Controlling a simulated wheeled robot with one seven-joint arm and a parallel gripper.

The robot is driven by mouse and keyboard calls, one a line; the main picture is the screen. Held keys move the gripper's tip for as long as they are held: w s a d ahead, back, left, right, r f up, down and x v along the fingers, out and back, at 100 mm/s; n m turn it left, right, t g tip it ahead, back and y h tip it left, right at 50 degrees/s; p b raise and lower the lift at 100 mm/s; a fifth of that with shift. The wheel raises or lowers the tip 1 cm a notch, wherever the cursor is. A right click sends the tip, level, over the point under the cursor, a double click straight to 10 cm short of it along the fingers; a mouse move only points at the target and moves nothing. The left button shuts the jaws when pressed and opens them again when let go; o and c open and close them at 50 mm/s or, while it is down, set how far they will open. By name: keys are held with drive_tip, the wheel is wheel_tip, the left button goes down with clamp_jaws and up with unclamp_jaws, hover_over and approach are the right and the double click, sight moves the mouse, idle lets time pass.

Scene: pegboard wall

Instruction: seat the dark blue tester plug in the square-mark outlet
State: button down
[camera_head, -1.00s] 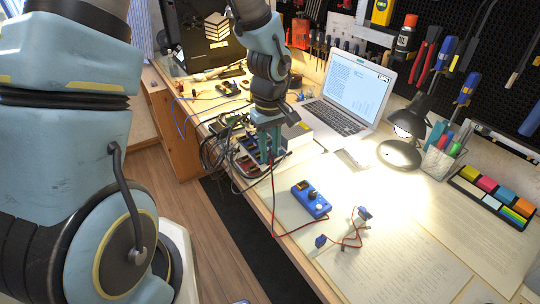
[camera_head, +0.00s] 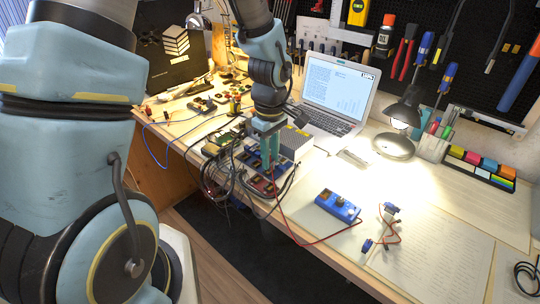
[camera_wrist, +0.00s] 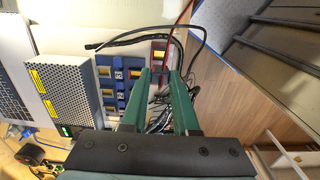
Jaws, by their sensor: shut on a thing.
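My gripper (camera_head: 268,160) is over the blue outlet strip at the near edge of the bench. Its green fingers point down, and in the wrist view my gripper (camera_wrist: 170,76) is shut on the dark blue tester plug (camera_wrist: 160,77), which is small and mostly hidden between the fingertips. A red wire (camera_head: 283,215) runs from the fingertips to the blue tester box (camera_head: 338,204) lying on the bench. The outlet strip (camera_wrist: 118,62) has several squarish sockets and marks, left of the fingers in the wrist view. I cannot tell which mark is the square, nor whether the plug touches an outlet.
Dark cables (camera_head: 214,178) hang in a tangle over the bench edge beside the strip. A grey vented box (camera_head: 294,141) stands just behind it, with the laptop (camera_head: 338,88) beyond. Small blue parts with red wire (camera_head: 388,222) lie right of the tester. Papers cover the right side.

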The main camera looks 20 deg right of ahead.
sight(270, 170)
drive_tip(key=shift+f+b, duration=1.85)
drive_tip(key=shift+f, duration=0.75)
drive_tip(key=shift+f+b, duration=0.9)
drive_tip(key=shift+f, duration=0.1)
drive_tip(key=c, duration=0.6)
unclamp_jaws()
drive_tip(key=shift+r, duration=0.1)
drive_tip(key=shift+r, duration=0.15)
drive_tip(key=shift+r+p, duration=2.05)
drive_tip(key=shift+r, duration=0.35)
drive_tip(key=a+r+m, duration=0.3)
drive_tip(key=a+r, duration=0.2)
drive_tip(key=a, duration=0.7)
drive_tip(key=w+a+r+m+t, duration=0.1)
drive_tip(key=a+r+m, duration=0.3)
drive_tip(key=a, duration=0.9)
drive_tip(key=shift+a+r+t, duration=0.2)
drive_tip(key=shift+r+t, duration=0.1)
drive_tip(key=shift+r, duration=0.45)
